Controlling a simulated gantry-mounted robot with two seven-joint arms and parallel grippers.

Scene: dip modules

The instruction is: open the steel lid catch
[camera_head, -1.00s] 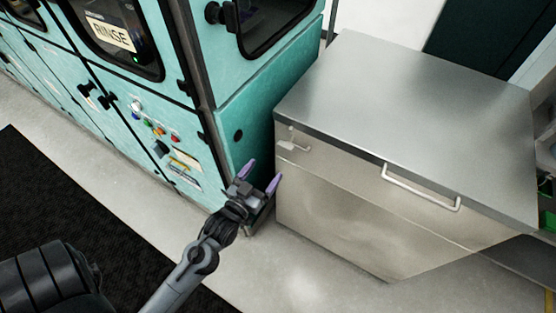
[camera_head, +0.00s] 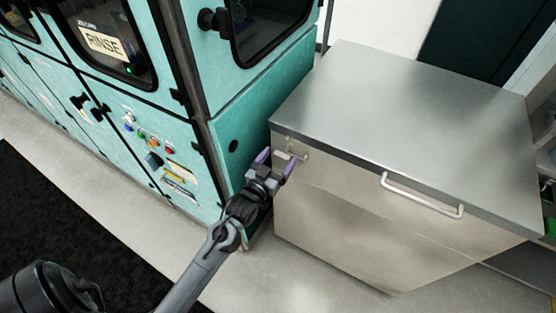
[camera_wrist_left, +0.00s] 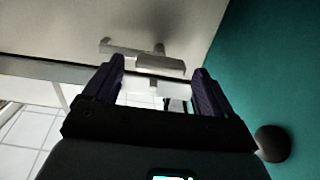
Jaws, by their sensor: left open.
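The steel chest (camera_head: 345,215) stands right of the teal machine, its lid (camera_head: 410,105) down. The small steel lid catch (camera_head: 299,152) is on its front face near the upper left corner, just under the lid. My left gripper (camera_head: 277,162) is open at the catch, its two purple fingers pointing toward it and partly covering it. In the left wrist view the catch (camera_wrist_left: 150,58) shows ahead of and between the open fingers (camera_wrist_left: 160,85); nothing is gripped. I cannot tell whether a finger touches it. My right gripper is not in view.
The teal machine (camera_head: 165,100) with a RINSE sign stands close to the left of the chest, its side near my gripper. A lid handle (camera_head: 422,196) is on the chest's front right. Floor in front is clear; a black mat (camera_head: 50,220) lies left.

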